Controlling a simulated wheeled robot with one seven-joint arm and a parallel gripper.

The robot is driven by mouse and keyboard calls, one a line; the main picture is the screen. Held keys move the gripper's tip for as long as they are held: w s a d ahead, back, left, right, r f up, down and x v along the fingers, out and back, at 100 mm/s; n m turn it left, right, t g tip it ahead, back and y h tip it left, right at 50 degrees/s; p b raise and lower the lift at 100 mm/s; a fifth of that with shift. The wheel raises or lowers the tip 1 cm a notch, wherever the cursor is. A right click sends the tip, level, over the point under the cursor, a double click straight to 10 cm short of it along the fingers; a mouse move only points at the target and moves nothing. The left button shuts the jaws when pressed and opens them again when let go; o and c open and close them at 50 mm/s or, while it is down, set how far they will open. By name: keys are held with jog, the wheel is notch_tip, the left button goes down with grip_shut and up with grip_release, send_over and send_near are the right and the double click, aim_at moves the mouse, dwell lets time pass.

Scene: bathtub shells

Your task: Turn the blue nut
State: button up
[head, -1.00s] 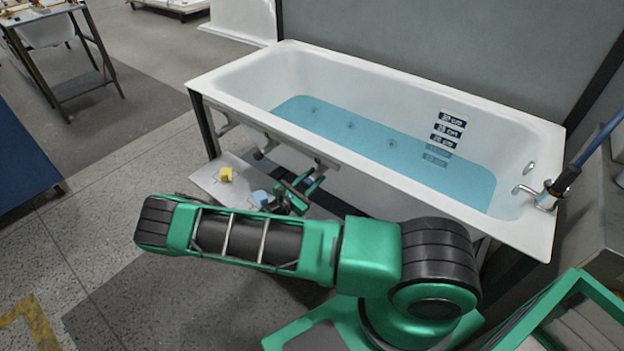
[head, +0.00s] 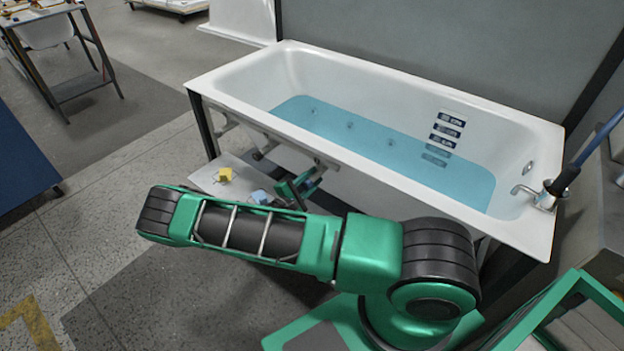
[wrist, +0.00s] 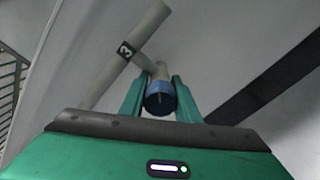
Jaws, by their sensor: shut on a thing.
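The blue nut (wrist: 160,98) sits on the end of a short grey pipe stub (wrist: 162,73) in the wrist view. A thin pale mark shows on its dark near face. My gripper (wrist: 160,94) has one green finger on each side of the nut and is shut on it. In the head view my gripper (head: 303,184) is beside the tub's front side, under the rim. My own arm covers part of this area, and I cannot make out the nut clearly there.
A grey pipe (wrist: 118,60) labelled 3 runs diagonally behind the nut. The white bathtub (head: 225,88) holds blue water. Below its front side, a low pale shelf (head: 207,180) carries a yellow block (head: 225,174) and a light blue block (head: 261,196). Open floor lies to the left.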

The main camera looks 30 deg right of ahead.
jog(key=m, duration=0.5)
jog(key=shift+w+a, duration=0.15)
jog(key=shift+m, duration=2.1)
jog(key=shift+f, duration=0.15)
jog(key=o, duration=1)
jog(key=shift+o, duration=0.2)
jog(key=v, duration=1)
jog(key=shift+s+a, duration=0.25)
jog(key=shift+a, duration=0.05)
